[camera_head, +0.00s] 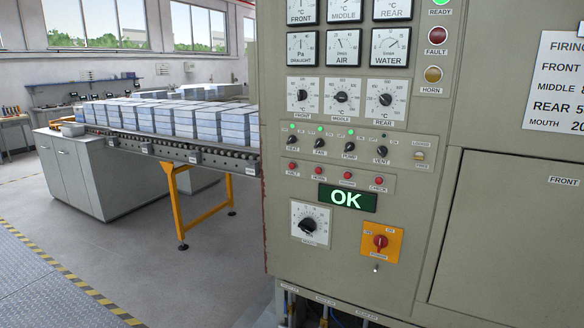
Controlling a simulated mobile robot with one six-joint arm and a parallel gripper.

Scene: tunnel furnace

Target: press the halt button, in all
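A row of small red buttons sits on the grey-green control panel (345,260), below the black switches. The leftmost red button (292,166) has a small label under it that may read HALT, but it is too small to be sure. Other red buttons follow to its right, such as the second one (319,170) and the rightmost one (379,181). A green display (347,198) below the row reads OK. My gripper is not in view, and nothing covers the buttons.
Black toggle switches (349,147) are just above the buttons. A red rotary switch on a yellow plate (381,242) and a white-plated dial (310,223) are below. A roller conveyor (180,151) with stacked blue-grey blocks (199,121) stands left. The floor (130,255) in front is clear.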

